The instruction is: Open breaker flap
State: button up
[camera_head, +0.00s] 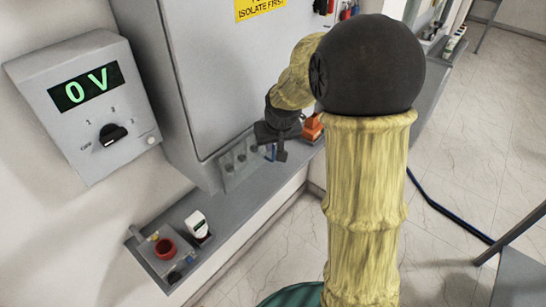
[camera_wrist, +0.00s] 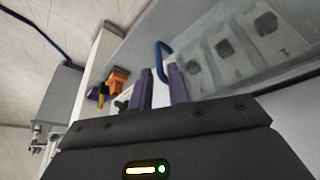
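The breaker panel (camera_head: 237,163) is a grey plate with several square openings at the foot of the grey cabinet. In the wrist view a pale, see-through-looking cover (camera_wrist: 228,48) lies over these openings; it seems to be the flap, lying down against the panel. My gripper (camera_head: 277,152) is at the panel's right end in the head view. In the wrist view its two purple fingers (camera_wrist: 162,72) stand apart with a narrow gap. A thin blue bent piece (camera_wrist: 161,52) shows at this gap; whether it lies between the fingers or beyond them is unclear.
An orange object (camera_head: 312,127) stands on the ledge just right of my gripper; it also shows in the wrist view (camera_wrist: 117,80). A voltage box (camera_head: 90,107) reads 0 V.

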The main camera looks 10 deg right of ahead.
aim_at(273, 148)
jog(key=b+x, duration=0.1)
jog(key=x, duration=0.3)
jog(key=shift+f+b, duration=0.15)
jog(key=shift+b, duration=0.25)
grip_shut()
jog(key=shift+s, duration=0.1)
